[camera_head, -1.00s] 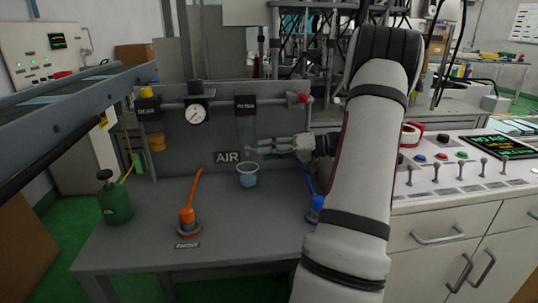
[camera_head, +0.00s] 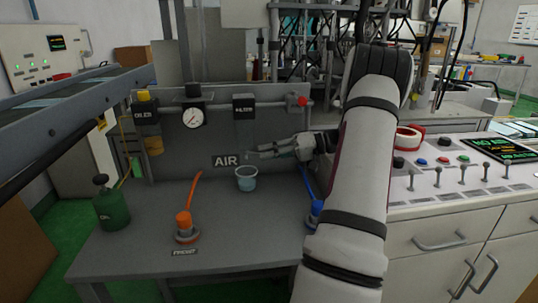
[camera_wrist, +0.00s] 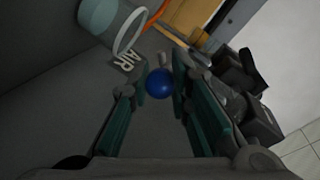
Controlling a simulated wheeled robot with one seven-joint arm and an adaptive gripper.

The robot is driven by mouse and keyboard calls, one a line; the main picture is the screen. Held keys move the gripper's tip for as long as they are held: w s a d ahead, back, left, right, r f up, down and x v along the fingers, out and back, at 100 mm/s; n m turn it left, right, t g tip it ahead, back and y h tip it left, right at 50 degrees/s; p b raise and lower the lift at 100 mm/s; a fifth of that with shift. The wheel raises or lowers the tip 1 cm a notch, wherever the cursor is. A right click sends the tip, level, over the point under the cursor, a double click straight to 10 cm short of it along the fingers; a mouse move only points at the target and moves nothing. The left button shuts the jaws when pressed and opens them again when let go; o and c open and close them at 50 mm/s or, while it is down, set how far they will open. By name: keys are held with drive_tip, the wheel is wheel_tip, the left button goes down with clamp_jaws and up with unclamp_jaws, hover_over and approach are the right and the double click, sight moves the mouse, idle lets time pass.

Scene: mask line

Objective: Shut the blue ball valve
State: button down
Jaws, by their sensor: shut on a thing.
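The blue ball valve (camera_head: 317,208) stands on the grey bench, right of centre, partly hidden by my arm. Its blue lever (camera_head: 307,181) slants up and left toward my gripper (camera_head: 251,154), which reaches left along the panel. In the wrist view a round blue end (camera_wrist: 159,83) of the handle sits between the finger pads of my gripper (camera_wrist: 155,85). The pads are closed in on it. The lever's upper end is hidden behind the gripper in the head view.
An orange valve (camera_head: 185,225) with a raised lever stands left on the bench. A green bottle (camera_head: 112,207) stands far left. A switch console (camera_head: 445,180) is at right.

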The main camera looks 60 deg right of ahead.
drive_tip(key=shift+d+n+g+y, duration=0.15)
drive_tip(key=shift+n+g+y, duration=0.15)
drive_tip(key=c, duration=1.4)
unclamp_jaws()
drive_tip(key=shift+c, duration=0.2)
drive_tip(key=v, duration=1.2)
